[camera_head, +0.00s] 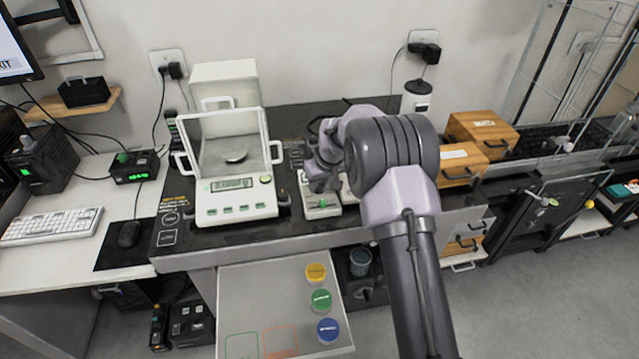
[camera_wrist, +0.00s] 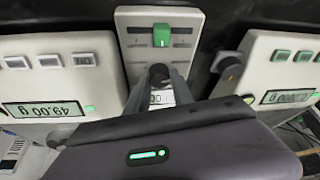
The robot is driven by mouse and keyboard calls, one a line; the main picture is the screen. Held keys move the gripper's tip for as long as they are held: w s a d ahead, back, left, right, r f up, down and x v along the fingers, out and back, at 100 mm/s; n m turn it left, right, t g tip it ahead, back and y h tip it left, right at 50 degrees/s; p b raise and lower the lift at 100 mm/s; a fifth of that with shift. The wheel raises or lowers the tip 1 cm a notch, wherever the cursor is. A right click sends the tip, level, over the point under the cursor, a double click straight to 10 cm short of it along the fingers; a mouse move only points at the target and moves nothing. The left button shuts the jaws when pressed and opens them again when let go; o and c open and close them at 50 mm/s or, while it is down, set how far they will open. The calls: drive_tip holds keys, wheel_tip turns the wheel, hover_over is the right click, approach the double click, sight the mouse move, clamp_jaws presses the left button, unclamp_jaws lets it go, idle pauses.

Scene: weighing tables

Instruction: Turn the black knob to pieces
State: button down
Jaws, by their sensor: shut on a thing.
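The black knob (camera_wrist: 158,72) shows in the wrist view on a small light-grey box (camera_wrist: 122,20). The box has a green switch (camera_wrist: 162,36) and a small display partly covered by my gripper. My gripper (camera_wrist: 159,86) is shut on the black knob, one finger on each side of it. In the head view my gripper (camera_head: 322,180) is over the small box (camera_head: 321,208), and the knob is hidden behind it. The knob's setting and its markings cannot be read.
A balance (camera_head: 237,204) with an open glass shield stands left of the small box. In the wrist view another device (camera_wrist: 285,75) with a display and a dark knob (camera_wrist: 230,66) is close on the right. A pull-out shelf (camera_head: 250,295) below holds yellow, green and blue-lidded jars.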

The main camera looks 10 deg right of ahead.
drive_tip(key=m+h, duration=0.1)
drive_tip(key=m, duration=0.2)
drive_tip(key=shift+a, duration=0.1)
drive_tip(key=m+h+b, duration=0.1)
drive_tip(key=m, duration=0.1)
drive_tip(key=m+h, duration=0.1)
drive_tip(key=m, duration=0.1)
drive_tip(key=shift+a+f+m+b, duration=0.15)
drive_tip(key=shift+m+b, duration=0.15)
drive_tip(key=shift+b, duration=0.05)
drive_tip(key=m+h+b, duration=0.1)
drive_tip(key=m, duration=0.2)
drive_tip(key=shift+w+g, duration=0.1)
drive_tip(key=shift+g, duration=0.3)
drive_tip(key=shift+m+g+h, duration=0.3)
drive_tip(key=shift+m+g, duration=0.1)
drive_tip(key=shift+m, duration=1)
drive_tip(key=shift+a+m, duration=0.1)
drive_tip(key=shift+m, duration=0.2)
drive_tip(key=c, duration=1.1)
unclamp_jaws()
